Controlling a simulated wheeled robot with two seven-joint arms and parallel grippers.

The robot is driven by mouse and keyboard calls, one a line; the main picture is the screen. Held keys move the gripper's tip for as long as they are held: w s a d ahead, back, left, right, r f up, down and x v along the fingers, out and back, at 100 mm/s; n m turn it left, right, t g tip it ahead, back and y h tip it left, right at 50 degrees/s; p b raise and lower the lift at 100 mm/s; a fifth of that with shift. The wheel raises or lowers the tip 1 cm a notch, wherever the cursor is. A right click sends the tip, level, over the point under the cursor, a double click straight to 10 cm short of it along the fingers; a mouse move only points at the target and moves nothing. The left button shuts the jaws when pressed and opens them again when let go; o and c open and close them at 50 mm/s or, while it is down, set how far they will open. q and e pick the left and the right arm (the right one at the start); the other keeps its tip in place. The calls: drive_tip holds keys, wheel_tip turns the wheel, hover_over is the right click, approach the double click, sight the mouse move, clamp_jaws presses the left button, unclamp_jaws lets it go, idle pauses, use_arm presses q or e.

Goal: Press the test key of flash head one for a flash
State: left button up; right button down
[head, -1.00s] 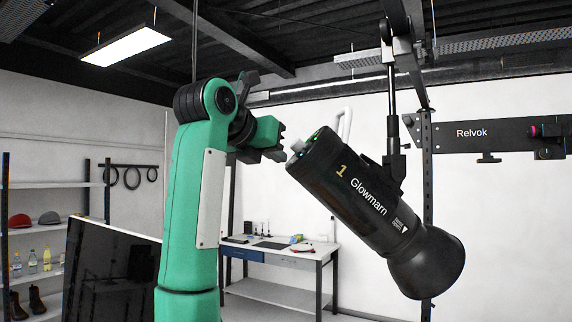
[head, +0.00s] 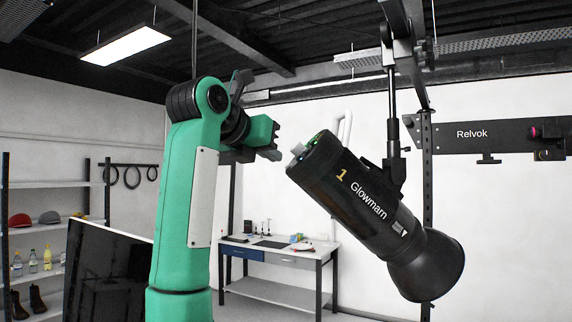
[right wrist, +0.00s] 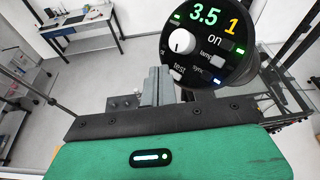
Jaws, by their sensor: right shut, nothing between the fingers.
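Flash head one (head: 345,190), a black cylinder marked "1" and "Glowmarn", hangs tilted from a black mount, its wide end down to the right. Its round rear panel (right wrist: 207,60) faces the right wrist view, showing "3.5", a yellow "1", a white knob (right wrist: 182,42) and labels on, lamp, sync and test. The pale test key (right wrist: 176,76) is at the panel's lower left, partly beside my fingers. My right gripper (head: 278,154) is shut and empty, just left of the panel with a small gap in the head view. Its fingers (right wrist: 158,82) show in the wrist view. My left gripper is out of view.
A white workbench (head: 270,252) with small items stands behind. Shelves (head: 40,230) with caps, bottles and boots are at left, near a dark screen (head: 105,270). A rail labelled Relvok (head: 490,134) is at right. The mount pole (head: 393,110) stands above the flash head.

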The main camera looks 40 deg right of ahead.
drive_tip(key=a+r, duration=0.1)
drive_tip(key=w+a+r+p, duration=0.1)
drive_tip(key=a+r, duration=0.1)
drive_tip(key=shift+w+a+r+p, duration=0.1)
drive_tip(key=shift+w+r+p, duration=0.05)
drive_tip(key=shift+w+p, duration=0.25)
idle(1.0)
